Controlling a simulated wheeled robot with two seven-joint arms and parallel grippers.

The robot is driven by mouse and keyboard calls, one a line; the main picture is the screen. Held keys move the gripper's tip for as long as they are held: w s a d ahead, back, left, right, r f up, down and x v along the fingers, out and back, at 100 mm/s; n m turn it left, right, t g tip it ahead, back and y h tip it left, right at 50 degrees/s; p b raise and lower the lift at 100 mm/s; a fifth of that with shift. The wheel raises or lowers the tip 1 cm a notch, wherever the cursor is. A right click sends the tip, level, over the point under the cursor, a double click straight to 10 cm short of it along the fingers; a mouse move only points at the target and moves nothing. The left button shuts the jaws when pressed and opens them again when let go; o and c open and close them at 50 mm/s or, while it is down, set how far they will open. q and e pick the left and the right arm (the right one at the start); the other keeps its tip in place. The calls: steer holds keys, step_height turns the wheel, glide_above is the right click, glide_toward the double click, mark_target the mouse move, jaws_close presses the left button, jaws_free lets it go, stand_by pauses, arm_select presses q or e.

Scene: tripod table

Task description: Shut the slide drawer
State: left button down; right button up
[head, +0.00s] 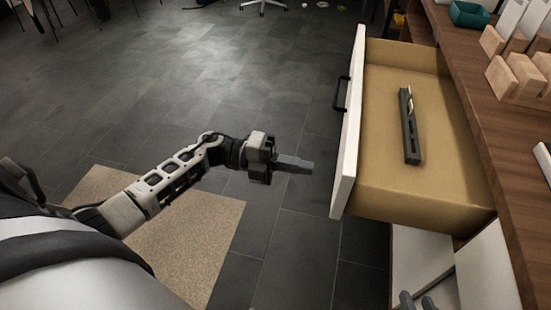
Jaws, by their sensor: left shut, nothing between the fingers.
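The slide drawer (385,188) is pulled out to the left from under the wooden counter. Its white front panel (348,130) faces left and carries a black handle (341,94). My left gripper (308,167) is shut and empty. It points right at the lower, nearer part of the front panel, with a small gap between the fingertips and the panel in the picture. My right gripper (417,301) shows only as two grey fingertips, spaced apart, at the bottom edge below the drawer. The rest of it is out of frame.
A dark slotted object (409,128) lies in the drawer. A white cabinet door (487,275) is below.

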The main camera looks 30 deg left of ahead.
mark_target(340, 175)
arm_select(q)
steer(key=shift+x, duration=2.5)
arm_select(e)
steer(key=shift+r, duration=0.2)
